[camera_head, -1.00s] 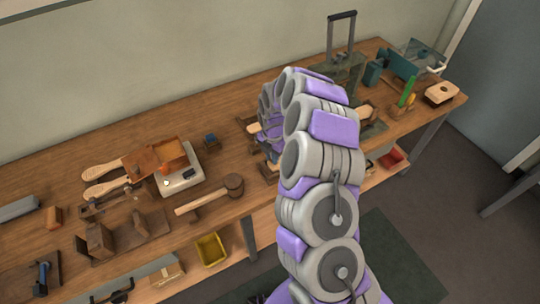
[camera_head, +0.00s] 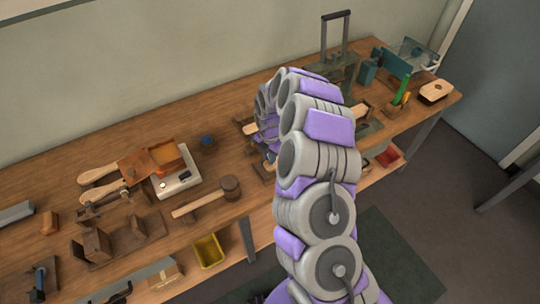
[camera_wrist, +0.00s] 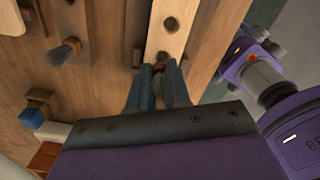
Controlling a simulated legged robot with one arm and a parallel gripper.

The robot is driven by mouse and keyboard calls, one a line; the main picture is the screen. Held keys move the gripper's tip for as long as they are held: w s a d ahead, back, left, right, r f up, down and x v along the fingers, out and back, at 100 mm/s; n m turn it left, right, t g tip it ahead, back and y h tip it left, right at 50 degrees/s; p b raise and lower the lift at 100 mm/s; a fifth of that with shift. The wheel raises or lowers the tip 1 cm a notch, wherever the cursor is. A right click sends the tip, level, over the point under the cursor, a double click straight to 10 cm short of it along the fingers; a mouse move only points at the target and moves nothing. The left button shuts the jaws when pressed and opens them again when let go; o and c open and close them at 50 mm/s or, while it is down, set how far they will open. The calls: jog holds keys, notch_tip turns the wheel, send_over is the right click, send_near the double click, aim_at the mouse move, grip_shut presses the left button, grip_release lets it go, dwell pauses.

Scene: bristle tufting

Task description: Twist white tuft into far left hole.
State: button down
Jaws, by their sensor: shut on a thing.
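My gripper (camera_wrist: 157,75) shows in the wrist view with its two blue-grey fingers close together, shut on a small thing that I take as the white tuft. The fingers mostly hide it, and its colour is not clear. The fingertips are at the lower end of a pale wooden brush block (camera_wrist: 183,40). A dark hole shows just past the tips, and another is further up the block. I cannot tell whether the tuft touches the hole. In the head view my arm hides the gripper, and a pale wooden piece (camera_head: 250,129) shows left of it.
A dark bristle tuft (camera_wrist: 62,52) and a blue block (camera_wrist: 34,116) are left of the fingers.

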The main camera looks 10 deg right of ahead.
jog(key=shift+a, duration=0.5)
jog(key=shift+d+f, duration=0.3)
jog(key=shift+d, duration=0.15)
jog(key=shift+s+a+f, duration=0.15)
jog(key=shift+s+f, duration=0.1)
jog(key=shift+f, duration=0.1)
jog(key=shift+d, duration=0.4)
dwell(0.6)
jog(key=shift+w+d+f, duration=0.2)
jog(key=shift+d+r+n+b, duration=0.1)
jog(key=shift+r+n+b, duration=0.1)
jog(key=shift+n+b, duration=0.4)
jog(key=n, duration=0.2)
jog(key=a+n, duration=0.1)
jog(key=n, duration=0.1)
jog(key=shift+r+n, duration=0.1)
jog(key=shift+n, duration=0.2)
jog(key=shift+d, duration=0.15)
